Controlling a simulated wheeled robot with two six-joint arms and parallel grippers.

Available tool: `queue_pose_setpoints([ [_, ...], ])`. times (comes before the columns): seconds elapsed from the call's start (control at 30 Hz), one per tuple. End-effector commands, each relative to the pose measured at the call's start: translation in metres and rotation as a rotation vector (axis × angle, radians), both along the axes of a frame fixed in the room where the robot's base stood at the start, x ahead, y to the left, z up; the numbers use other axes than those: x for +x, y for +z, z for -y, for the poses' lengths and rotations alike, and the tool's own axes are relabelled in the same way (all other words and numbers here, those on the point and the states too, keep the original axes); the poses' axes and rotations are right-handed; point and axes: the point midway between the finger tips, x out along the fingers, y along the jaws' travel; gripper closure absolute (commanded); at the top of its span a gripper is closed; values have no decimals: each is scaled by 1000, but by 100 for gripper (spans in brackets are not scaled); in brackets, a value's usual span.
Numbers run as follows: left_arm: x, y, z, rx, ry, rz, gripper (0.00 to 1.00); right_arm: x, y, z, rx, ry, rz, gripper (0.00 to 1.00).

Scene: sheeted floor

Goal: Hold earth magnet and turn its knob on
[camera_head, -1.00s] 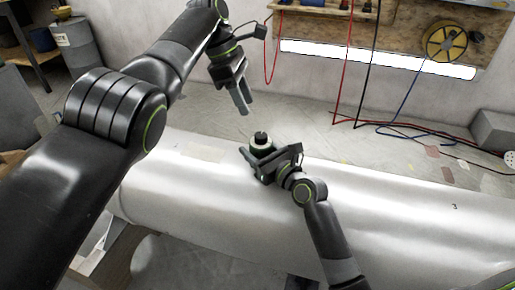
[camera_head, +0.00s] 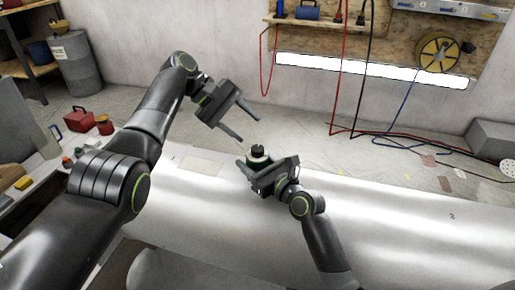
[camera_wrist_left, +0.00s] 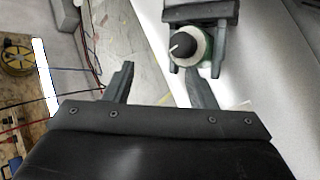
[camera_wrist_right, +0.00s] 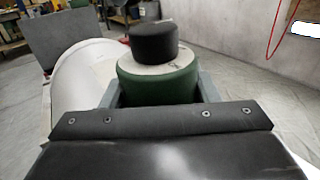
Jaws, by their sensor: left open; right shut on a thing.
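The earth magnet (camera_head: 258,158) is a short green cylinder with a pale top and a black knob (camera_wrist_right: 154,43). My right gripper (camera_head: 258,168) is shut on its green body, which fills the space between the fingers in the right wrist view (camera_wrist_right: 158,88). The magnet is upright over the metal cylinder. My left gripper (camera_head: 248,128) is open and empty, above and left of the magnet. In the left wrist view, the knob (camera_wrist_left: 183,47) with a white pointer line is beyond the right fingertip, apart from the centre of the open jaws (camera_wrist_left: 160,85).
A large shiny metal cylinder (camera_head: 400,215) lies below both arms. At left is a bench with small items and a red box (camera_head: 78,119). Red, black and blue cables hang from the back wall near a yellow reel (camera_head: 438,52).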

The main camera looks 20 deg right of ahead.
Motion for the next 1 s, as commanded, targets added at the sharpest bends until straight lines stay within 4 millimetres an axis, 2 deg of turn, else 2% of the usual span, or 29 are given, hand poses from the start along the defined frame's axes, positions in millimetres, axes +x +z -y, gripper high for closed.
queue_pose_setpoints([
  [0.3, 2, -22, -11, -310, -279, 346, 49, 0, 0, 0, 0, 0, 0, 77],
  [0.6, -2, -37, -28, -552, -464, 749, 49, 0, 0, 0, 0, 0, 0, 77],
  [1.0, -18, -53, -63, -738, -608, 1372, 49, 0, 0, 0, 0, 0, -1, 77],
])
